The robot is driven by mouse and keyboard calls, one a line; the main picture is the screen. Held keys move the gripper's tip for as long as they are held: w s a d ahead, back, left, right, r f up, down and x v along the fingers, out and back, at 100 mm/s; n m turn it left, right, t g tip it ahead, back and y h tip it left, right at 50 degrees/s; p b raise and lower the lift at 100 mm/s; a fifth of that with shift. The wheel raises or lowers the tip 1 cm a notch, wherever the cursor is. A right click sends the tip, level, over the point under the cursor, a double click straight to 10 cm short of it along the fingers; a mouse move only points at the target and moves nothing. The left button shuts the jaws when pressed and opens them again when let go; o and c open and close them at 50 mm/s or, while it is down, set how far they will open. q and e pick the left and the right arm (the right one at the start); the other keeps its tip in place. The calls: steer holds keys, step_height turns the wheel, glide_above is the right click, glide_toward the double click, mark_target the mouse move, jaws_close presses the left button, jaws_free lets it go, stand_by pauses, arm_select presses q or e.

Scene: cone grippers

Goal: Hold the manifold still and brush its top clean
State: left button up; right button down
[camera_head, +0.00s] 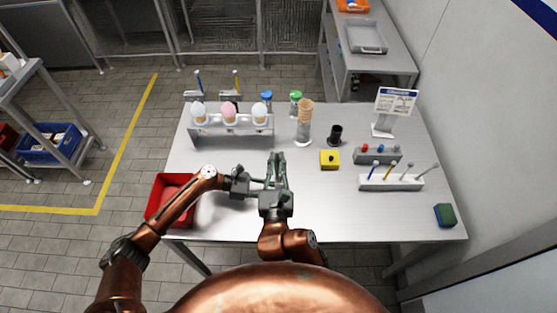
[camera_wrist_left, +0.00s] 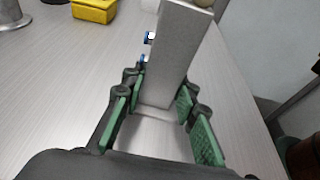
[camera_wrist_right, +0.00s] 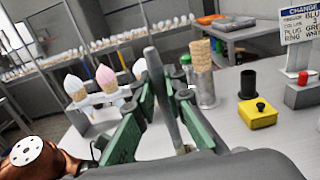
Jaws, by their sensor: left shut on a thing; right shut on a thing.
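My left gripper (camera_head: 262,184) comes in from the left at the table's front middle. I cannot tell which held piece is the manifold or the brush, or whether both are parts of one thing. The grippers hide much of both pieces in the head view.
A rack with cones (camera_head: 231,119) stands at the back left, a stack of cones (camera_head: 305,112) behind the grippers. A yellow box (camera_head: 329,160), a tool holder (camera_head: 391,183) and a green-blue sponge (camera_head: 445,215) are to the right. A red bin (camera_head: 158,192) is left.

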steer(key=shift+d, duration=0.15)
steer(key=shift+d+f, duration=0.1)
steer(key=shift+d, duration=0.9)
steer(key=shift+w+a, duration=0.8)
steer(key=shift+a, duration=0.3)
steer(key=shift+d, duration=0.15)
steer(key=shift+d, duration=0.9)
steer(key=shift+a, duration=0.1)
steer(key=shift+a, duration=1)
steer(key=shift+d, duration=0.1)
